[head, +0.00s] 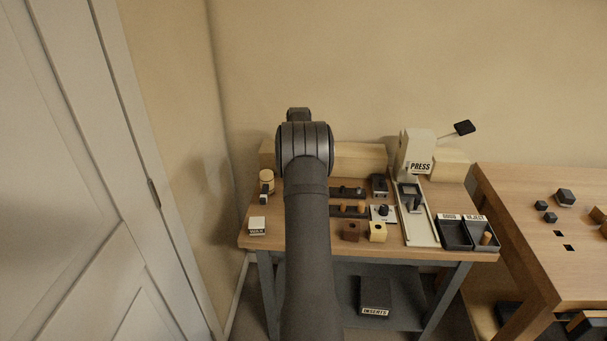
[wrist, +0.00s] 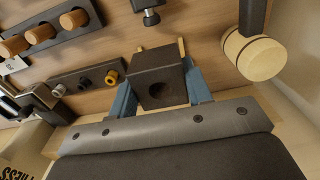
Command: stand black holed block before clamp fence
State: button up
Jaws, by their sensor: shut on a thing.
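The black holed block (wrist: 160,77) is in the wrist view, with a round hole in the face toward the camera. My gripper (wrist: 161,85) is shut on it, one blue finger on each side. I cannot tell whether the block touches the bench. In the head view my arm hides the block and the fingers. A metal clamp (wrist: 42,98) shows at the left of the wrist view, apart from the block. A dark fixture (head: 379,184) beside the press may be the same clamp. I cannot make out its fence clearly.
A rack with wooden pegs (wrist: 43,34) and a rack with small fittings (wrist: 88,80) lie left of the block in the wrist view. A mallet (wrist: 255,55) is at right. The press (head: 415,155) and black trays (head: 453,234) stand at the bench's right.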

jog(key=shift+f, duration=2.8)
jog(key=shift+f, duration=0.85)
jog(key=o, duration=1)
jog(key=shift+s, duration=0.1)
jog(key=shift+o, duration=0.2)
jog(key=shift+d+f, duration=0.1)
jog(key=shift+d, duration=0.05)
jog(key=shift+r, duration=3.65)
